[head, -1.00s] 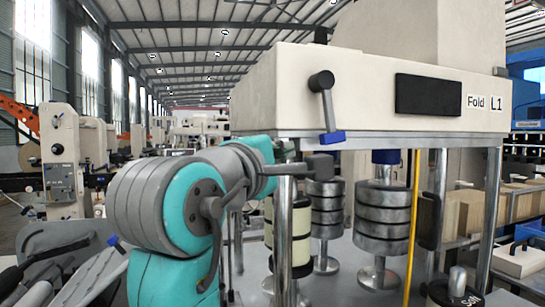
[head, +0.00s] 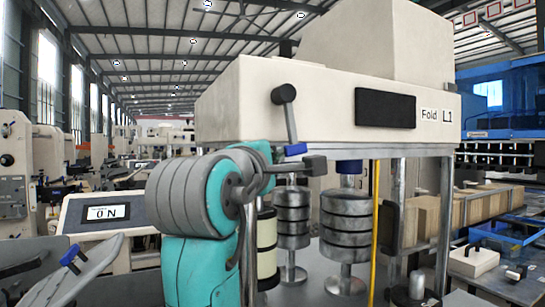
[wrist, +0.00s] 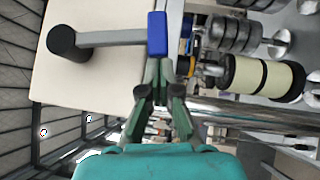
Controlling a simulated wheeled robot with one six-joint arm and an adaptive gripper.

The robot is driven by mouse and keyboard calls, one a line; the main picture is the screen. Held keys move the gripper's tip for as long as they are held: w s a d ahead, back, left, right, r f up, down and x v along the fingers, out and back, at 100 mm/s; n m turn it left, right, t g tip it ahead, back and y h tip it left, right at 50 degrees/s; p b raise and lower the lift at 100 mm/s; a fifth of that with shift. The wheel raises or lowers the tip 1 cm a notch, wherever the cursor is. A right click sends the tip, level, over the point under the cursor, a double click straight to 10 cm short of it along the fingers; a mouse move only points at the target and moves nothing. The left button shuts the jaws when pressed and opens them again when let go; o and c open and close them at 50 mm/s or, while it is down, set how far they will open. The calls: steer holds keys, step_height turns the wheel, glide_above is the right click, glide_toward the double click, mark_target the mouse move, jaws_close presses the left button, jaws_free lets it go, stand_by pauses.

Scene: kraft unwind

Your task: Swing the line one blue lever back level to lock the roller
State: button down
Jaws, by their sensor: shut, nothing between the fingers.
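The line one blue lever hangs from a dark round pivot on the cream Fold L1 housing (head: 230,110). Its grey arm points down and slightly right to a blue tip (head: 296,149). In the turned wrist view, the arm runs sideways from the pivot to the blue tip (wrist: 156,34). My gripper (wrist: 159,68) is shut and empty, its green fingertips just below the blue tip in that picture. I cannot tell whether they touch it. In the head view, my teal and grey arm largely hides the fingers.
Stacked grey rollers (head: 346,225) and a cream roll (head: 267,245) stand under the housing. A yellow upright (head: 375,230) and metal posts frame them. A panel reading 0 N (head: 105,213) stands left of my arm. Boxes (head: 455,215) line the right side.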

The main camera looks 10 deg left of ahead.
steer(key=w+d+r+n+t+y, duration=0.1)
steer(key=w+d+r+n+t, duration=0.1)
steer(key=d+n, duration=0.1)
steer(key=w+d+r+n+t+y, duration=0.2)
steer(key=w+d+n, duration=0.1)
steer(key=d+n, duration=0.1)
steer(key=w+d+r+n+t+y, duration=0.2)
steer(key=d+n, duration=0.1)
steer(key=d, duration=0.1)
steer(key=shift+w+d+r+n, duration=0.3)
steer(key=shift+w+d+r, duration=0.05)
steer(key=shift+w, duration=0.05)
stand_by(0.6)
steer(key=shift+r, duration=0.25)
stand_by(0.3)
